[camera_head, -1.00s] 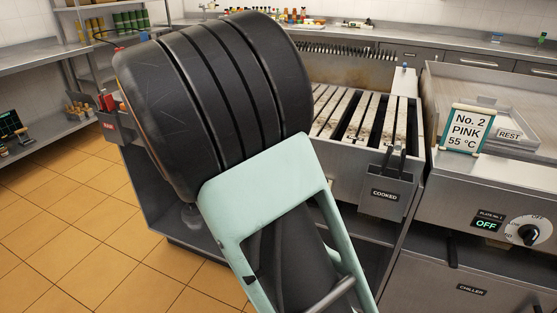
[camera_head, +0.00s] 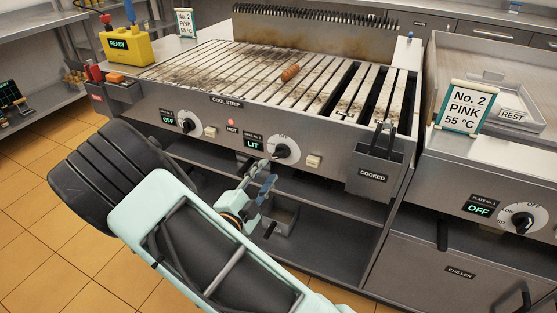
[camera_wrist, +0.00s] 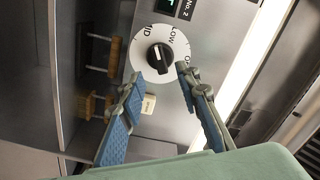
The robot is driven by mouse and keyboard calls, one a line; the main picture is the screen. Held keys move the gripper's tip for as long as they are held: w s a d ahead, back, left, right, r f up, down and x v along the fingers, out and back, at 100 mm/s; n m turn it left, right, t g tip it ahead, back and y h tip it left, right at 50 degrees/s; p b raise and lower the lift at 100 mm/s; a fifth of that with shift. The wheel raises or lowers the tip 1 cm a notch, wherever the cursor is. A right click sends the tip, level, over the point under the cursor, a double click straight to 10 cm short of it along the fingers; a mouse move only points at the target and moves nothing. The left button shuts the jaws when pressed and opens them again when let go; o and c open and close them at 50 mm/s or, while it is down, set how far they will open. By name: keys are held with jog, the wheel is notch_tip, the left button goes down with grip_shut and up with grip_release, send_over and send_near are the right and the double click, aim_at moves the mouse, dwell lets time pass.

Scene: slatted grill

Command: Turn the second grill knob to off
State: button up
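The second grill knob (camera_head: 281,151) is a black knob on a white dial on the grill's front panel, beside a display (camera_head: 253,141) reading LIT. In the wrist view the knob (camera_wrist: 159,58) shows near the top, with MID and LOW marked around its dial. Its white line appears to point between those marks. My gripper (camera_head: 267,173) is just in front of and below this knob. In the wrist view my gripper (camera_wrist: 159,75) has its blue-padded fingers spread apart below and to either side of the knob, with nothing between them.
The first knob (camera_head: 187,125) is at left, its display reading OFF. A light switch (camera_head: 313,161) sits right of the second knob, and a COOKED bin (camera_head: 381,173) hangs further right. A browned item (camera_head: 290,73) lies on the slats. A plate with its own knob (camera_head: 522,223) stands at right.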

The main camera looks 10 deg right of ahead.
aim_at(278, 157)
jog(key=b+x, duration=0.1)
jog(key=x, duration=0.6)
jog(key=shift+w+d, duration=0.15)
jog(key=shift+c, duration=0.5)
grip_shut()
